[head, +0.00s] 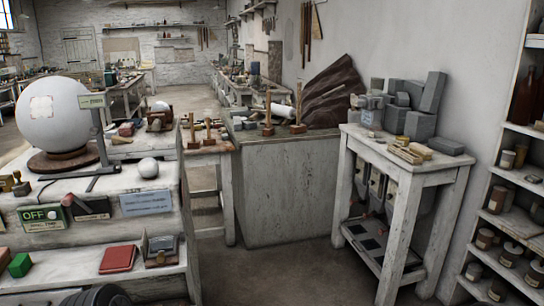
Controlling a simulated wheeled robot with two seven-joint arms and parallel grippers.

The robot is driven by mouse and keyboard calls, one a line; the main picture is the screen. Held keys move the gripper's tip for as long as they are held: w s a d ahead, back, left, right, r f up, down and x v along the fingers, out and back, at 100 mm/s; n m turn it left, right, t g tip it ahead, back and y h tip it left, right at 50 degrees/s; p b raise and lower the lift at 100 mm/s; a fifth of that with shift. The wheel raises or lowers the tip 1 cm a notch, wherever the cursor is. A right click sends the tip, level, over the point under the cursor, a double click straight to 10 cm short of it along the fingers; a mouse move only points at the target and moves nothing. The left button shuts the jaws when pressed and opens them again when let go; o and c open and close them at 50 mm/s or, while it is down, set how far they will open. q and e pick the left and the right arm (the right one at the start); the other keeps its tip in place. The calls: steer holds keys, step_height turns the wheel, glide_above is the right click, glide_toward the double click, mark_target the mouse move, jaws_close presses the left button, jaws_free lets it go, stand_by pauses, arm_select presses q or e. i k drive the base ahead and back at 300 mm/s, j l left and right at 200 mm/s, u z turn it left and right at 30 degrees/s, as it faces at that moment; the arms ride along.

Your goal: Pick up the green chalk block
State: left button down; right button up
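A small green block (20,264), which looks like the green chalk block, sits on the lower ledge of the white bench at the far left of the head view. Its top and front faces show. A reddish-brown block stands just to its left, at the picture's edge. A dark rounded shape shows at the bottom left edge, right of the green block and lower in the picture; I cannot tell what it is. Neither of my grippers can be made out in this view.
A red flat box (119,259) and a dark holder (161,250) share the ledge. A large white sphere (56,112) and a small white sphere (148,168) stand above. A white table (408,165) with grey blocks stands right. The floor between is clear.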

mark_target(22, 264)
steer(key=j+u, duration=0.1)
steer(key=u, duration=0.7)
steer(key=j+u, duration=0.15)
steer(key=u, duration=0.7)
steer(key=i+j, duration=0.05)
